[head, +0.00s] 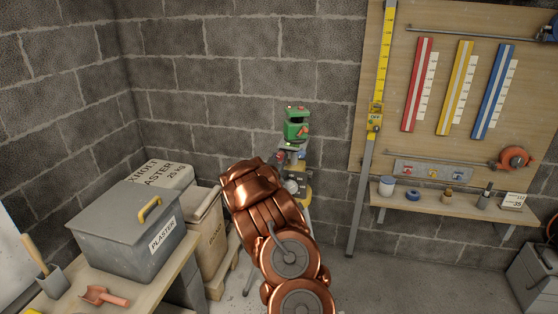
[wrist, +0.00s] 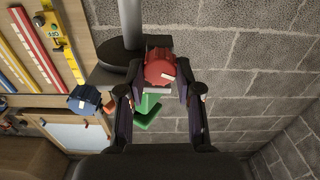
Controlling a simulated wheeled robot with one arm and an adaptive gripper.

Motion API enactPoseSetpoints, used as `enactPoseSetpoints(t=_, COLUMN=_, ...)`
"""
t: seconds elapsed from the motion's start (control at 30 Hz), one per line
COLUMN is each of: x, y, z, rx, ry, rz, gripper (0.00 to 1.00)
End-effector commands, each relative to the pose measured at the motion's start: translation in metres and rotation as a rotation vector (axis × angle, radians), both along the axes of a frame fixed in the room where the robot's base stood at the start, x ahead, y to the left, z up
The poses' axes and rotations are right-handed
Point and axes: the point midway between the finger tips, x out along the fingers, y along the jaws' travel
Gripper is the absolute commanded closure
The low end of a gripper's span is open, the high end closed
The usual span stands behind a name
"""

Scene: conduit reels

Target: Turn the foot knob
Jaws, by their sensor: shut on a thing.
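A green instrument (head: 297,124) stands on a stand by the brick wall in the head view. Below it are a small blue part (head: 280,156) and a small red part. In the wrist view my gripper (wrist: 161,82) has its two fingers on either side of a red knob (wrist: 159,64) with a pale mark, and is shut on it. A blue knob (wrist: 85,99) is to the left, outside the fingers. Part of the green instrument (wrist: 148,112) shows between the fingers. My arm hides the gripper and much of the stand in the head view.
A grey plaster bin (head: 125,235) and an orange scoop (head: 103,296) are on the bench at left. A wooden board (head: 460,20) with coloured strips and a yellow level (head: 384,60) is at right, above a shelf (head: 450,211).

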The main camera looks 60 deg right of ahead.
Motion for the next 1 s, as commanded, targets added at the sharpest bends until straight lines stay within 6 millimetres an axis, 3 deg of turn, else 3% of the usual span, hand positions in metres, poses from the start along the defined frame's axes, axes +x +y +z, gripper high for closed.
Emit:
enactPoseSetpoints(t=0.1, x=-0.0009, y=-0.0004, z=-0.0003, rx=0.001, ry=0.0, rz=-0.002, gripper=1.0)
enactPoseSetpoints(t=0.47, x=-0.001, y=-0.0005, z=-0.0032, rx=0.016, ry=-0.039, rz=-0.002, gripper=1.0)
enactPoseSetpoints(t=1.0, x=-0.0021, y=-0.001, z=-0.0066, rx=0.119, ry=-0.316, rz=-0.004, gripper=1.0)
